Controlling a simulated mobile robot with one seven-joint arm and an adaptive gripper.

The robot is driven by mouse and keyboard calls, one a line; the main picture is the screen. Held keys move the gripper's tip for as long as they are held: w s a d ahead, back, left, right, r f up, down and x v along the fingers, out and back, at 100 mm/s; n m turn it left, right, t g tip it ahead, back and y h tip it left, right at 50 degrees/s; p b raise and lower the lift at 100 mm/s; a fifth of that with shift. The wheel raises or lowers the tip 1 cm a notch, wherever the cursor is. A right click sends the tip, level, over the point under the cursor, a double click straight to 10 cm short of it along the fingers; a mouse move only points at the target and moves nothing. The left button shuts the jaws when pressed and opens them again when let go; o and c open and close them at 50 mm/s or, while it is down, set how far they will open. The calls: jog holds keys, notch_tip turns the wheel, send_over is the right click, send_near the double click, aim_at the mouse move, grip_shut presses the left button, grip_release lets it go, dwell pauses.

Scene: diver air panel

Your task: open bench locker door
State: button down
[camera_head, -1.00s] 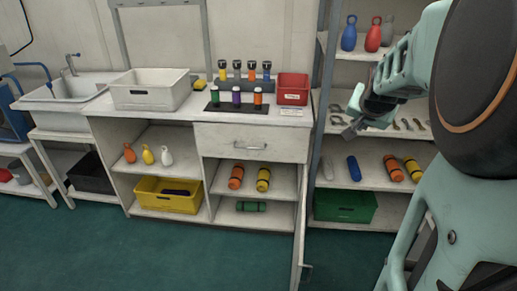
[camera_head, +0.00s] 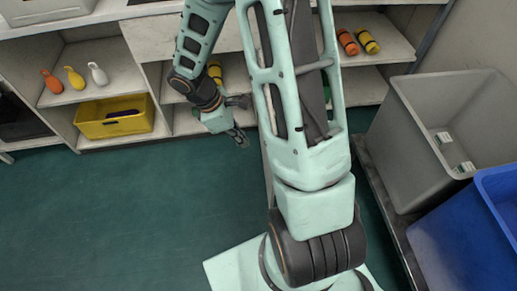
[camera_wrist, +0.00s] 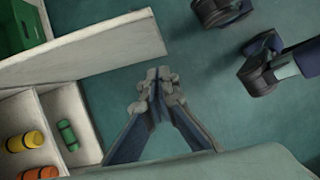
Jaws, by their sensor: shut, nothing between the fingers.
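The bench locker door (camera_wrist: 95,50) is a white panel that stands swung out from the bench, seen from above in the wrist view. In the head view only its thin edge (camera_head: 267,172) shows, mostly behind my arm. The open locker compartment (camera_wrist: 70,105) holds orange, yellow and green cylinders. My gripper (camera_wrist: 157,80) is shut and empty. It is low over the floor, on the compartment side of the door, near its free end and apparently apart from it. The door's handle is not visible now.
A yellow crate (camera_head: 90,126) sits in the left shelf bay below several small bottles. A grey bin (camera_head: 408,165) and a blue bin (camera_head: 452,245) stand at the right. A green crate (camera_wrist: 18,28) lies beyond the door. The floor left of my gripper is clear.

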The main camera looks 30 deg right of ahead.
jog(key=s+d+f+b, duration=0.2)
jog(key=d+f+b, duration=0.1)
jog(key=d+f, duration=0.4)
jog(key=shift+s+f, duration=0.3)
jog(key=shift+f, duration=0.75)
jog(key=shift+d, duration=0.1)
jog(key=s+d+n, duration=0.1)
jog(key=s+d, duration=0.2)
jog(key=d, duration=1)
jog(key=shift+s+t+b, duration=0.3)
jog(key=shift+b, duration=0.1)
jog(key=shift+a, duration=0.1)
